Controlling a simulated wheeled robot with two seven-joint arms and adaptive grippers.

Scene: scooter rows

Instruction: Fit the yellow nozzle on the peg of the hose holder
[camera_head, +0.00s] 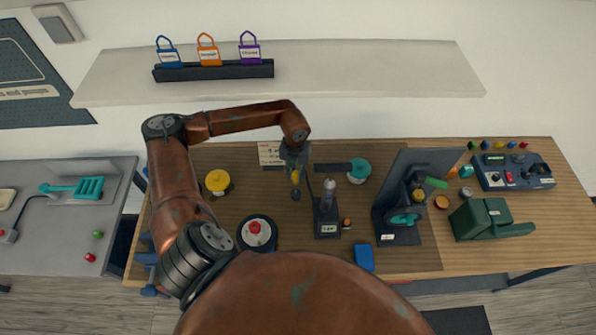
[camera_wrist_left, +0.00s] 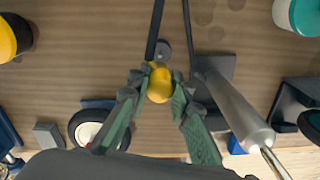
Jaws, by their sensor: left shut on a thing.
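My left gripper (camera_head: 295,172) is shut on the yellow nozzle (camera_wrist_left: 159,84) and holds it over the middle of the bench. The nozzle also shows in the head view (camera_head: 295,178), below the fingers. A dark grey rounded piece (camera_wrist_left: 163,50) shows just beyond the nozzle; I cannot tell whether it is part of it or touches it. To the right stands a dark labelled stand (camera_head: 327,222) with a silver tapered tool (camera_wrist_left: 235,105) on it. I cannot make out the peg of the hose holder for sure. My right gripper is not in view.
A yellow-topped container (camera_head: 217,181) and a black wheel with a red centre (camera_head: 256,233) stand to the left. A teal round container (camera_head: 358,170), a dark upright panel (camera_head: 400,185) and a green machine (camera_head: 484,220) stand to the right. A blue block (camera_head: 364,257) lies near the front edge.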

